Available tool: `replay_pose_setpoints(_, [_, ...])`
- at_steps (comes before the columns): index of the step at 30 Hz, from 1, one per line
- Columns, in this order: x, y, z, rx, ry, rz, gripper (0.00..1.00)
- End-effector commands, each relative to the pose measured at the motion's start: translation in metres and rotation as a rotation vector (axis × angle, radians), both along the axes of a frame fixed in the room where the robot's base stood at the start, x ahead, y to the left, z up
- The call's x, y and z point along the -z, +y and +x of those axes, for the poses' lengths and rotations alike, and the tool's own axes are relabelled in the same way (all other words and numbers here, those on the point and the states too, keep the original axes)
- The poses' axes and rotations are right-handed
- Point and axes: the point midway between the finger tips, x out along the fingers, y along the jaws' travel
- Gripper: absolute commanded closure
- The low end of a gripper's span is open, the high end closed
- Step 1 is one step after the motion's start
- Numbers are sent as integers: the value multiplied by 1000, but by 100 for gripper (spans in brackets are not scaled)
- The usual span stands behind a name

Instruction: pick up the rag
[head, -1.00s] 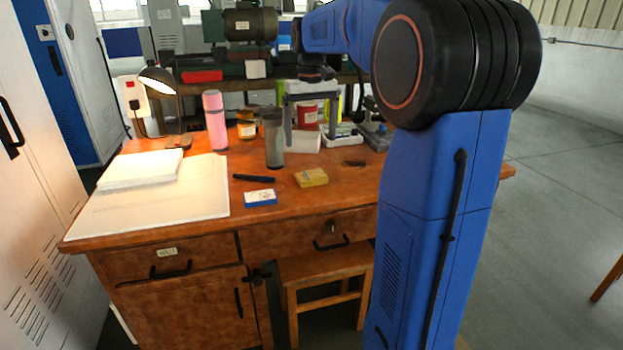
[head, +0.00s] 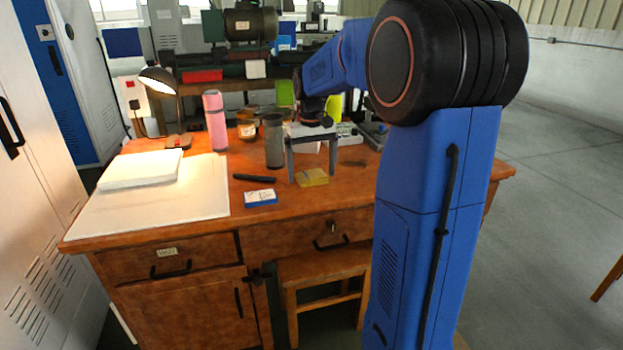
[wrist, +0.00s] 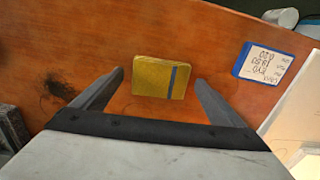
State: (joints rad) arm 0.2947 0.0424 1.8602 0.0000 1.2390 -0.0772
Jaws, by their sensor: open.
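The rag (head: 314,181) is a small folded yellow cloth lying flat on the wooden desk (head: 347,190), near its front edge. In the wrist view the rag (wrist: 152,77) shows a blue stripe towards its right side. My gripper (head: 312,175) is open and stands over the rag, pointing down. In the wrist view the two fingers of my gripper (wrist: 159,79) lie to the left and right of the rag, with a gap on each side. I cannot tell the exact height of the fingertips above the desk.
A blue and white labelled box (head: 260,197) lies left of the rag, with a black marker-like bar (head: 254,178) behind it. A grey tumbler (head: 273,145) and a pink bottle (head: 215,122) stand further back. A dark smudge (wrist: 57,88) marks the desk beside the rag.

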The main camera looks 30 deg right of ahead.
Motion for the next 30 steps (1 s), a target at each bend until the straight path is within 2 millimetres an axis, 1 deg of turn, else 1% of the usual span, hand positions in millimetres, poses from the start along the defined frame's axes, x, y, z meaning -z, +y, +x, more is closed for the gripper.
replay_pose_setpoints(8, [3, 0, 0, 0, 0, 0, 8])
replay_pose_setpoints(9, [3, 0, 0, 0, 0, 0, 17])
replay_pose_setpoints(11, [3, 0, 0, 0, 0, 0, 32])
replay_pose_setpoints(12, [3, 0, 0, 0, 0, 0, 41])
replay_pose_setpoints(13, [3, 0, 0, 0, 0, 0, 48])
replay_pose_setpoints(14, [3, 0, 0, 0, 0, 0, 52])
replay_pose_setpoints(23, [1, 0, 0, 0, -1, 0, 52])
replay_pose_setpoints(26, [-8, 0, 1, 0, -3, -1, 52])
replay_pose_setpoints(30, [-30, 0, 1, 0, -3, -1, 52])
